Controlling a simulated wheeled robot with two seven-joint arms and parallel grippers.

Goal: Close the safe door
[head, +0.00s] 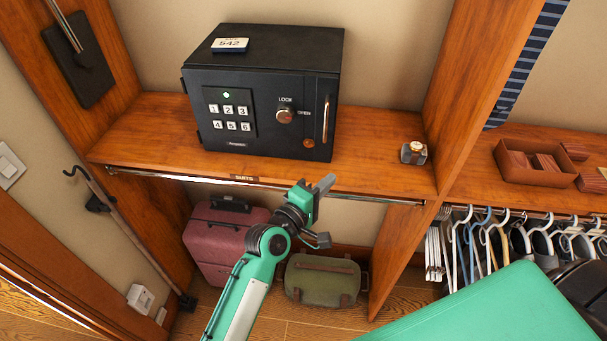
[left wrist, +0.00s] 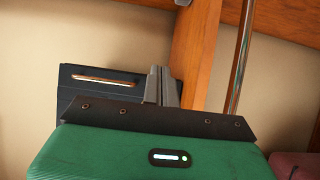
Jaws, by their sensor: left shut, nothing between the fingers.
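The black safe (head: 270,50) stands on the wooden shelf. Its front door (head: 265,105) has a keypad, a lock knob (head: 285,115) and an upright copper handle (head: 326,119) near the right edge. The door looks close to flush with the body; I cannot tell whether a narrow gap is left. My left gripper (head: 325,184) is shut and empty, in front of and below the shelf edge, apart from the safe. In the left wrist view, its fingers (left wrist: 162,86) overlap part of the dark safe front (left wrist: 85,88), whose handle (left wrist: 108,78) shows. My right gripper is not seen.
A hanging rail (head: 375,199) runs under the shelf (head: 380,165). A red suitcase (head: 215,240) and a green bag (head: 322,279) stand below. A small glass bottle (head: 413,152) sits right of the safe. A wooden divider (head: 455,90) and hangers (head: 500,235) are at the right.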

